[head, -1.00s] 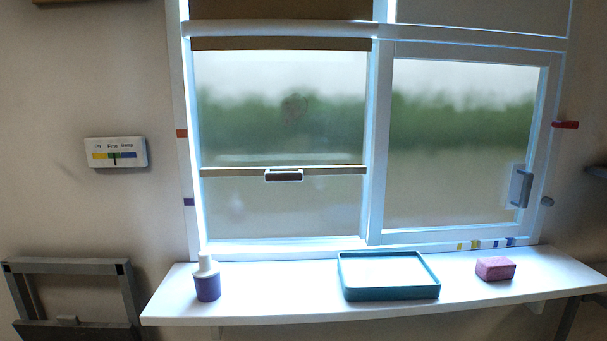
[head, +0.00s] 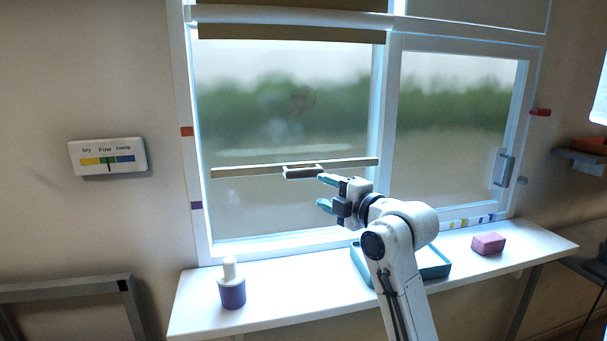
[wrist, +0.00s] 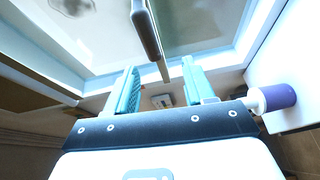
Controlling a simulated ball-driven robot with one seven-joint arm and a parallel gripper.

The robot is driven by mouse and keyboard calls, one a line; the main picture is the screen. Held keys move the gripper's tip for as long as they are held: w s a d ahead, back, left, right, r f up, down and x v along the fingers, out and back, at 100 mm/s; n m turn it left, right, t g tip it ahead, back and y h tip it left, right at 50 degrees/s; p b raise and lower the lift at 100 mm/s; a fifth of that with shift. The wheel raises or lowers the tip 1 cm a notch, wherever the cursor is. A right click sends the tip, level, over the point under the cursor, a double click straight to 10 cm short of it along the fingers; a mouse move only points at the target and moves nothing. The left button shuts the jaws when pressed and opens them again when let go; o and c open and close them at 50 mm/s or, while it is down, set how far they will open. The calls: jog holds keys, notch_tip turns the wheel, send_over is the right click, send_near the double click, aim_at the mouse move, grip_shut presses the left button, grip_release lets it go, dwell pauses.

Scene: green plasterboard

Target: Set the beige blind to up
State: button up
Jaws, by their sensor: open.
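A brown-beige blind (head: 290,32) shows at the top of the left window pane. A thin beige bar (head: 240,171) with a dark handle (head: 303,172) crosses that pane below mid-height; I cannot tell how it joins the blind. Its left end is level between an orange mark (head: 187,131) and a purple mark (head: 196,205) on the frame. My gripper (head: 326,192) is open, its teal fingers just right of and below the handle in the head view. In the wrist view, the handle (wrist: 147,25) lies beyond the two fingertips (wrist: 162,85), apparently not touched.
The white sill below holds a purple bottle (head: 231,288), a teal tray (head: 436,269) partly behind my arm, and a pink block (head: 488,243). A dry/fine/damp gauge (head: 107,157) hangs on the left wall. A latch (head: 503,168) is on the right pane.

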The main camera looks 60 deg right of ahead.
aim_at(308, 174)
jog(key=shift+n, duration=0.3)
jog(key=p+x, duration=0.1)
jog(key=x, duration=0.2)
jog(key=r+p+x, duration=0.1)
jog(key=x, duration=0.2)
jog(key=d+p+x, duration=0.1)
jog(key=x, duration=0.2)
jog(key=shift+s+d+r, duration=0.2)
jog(key=shift+r, duration=0.1)
jog(key=shift+w+d+f, duration=0.1)
jog(key=shift+w+d, duration=0.15)
jog(key=shift+w, duration=0.25)
jog(key=shift+c, duration=0.3)
grip_shut()
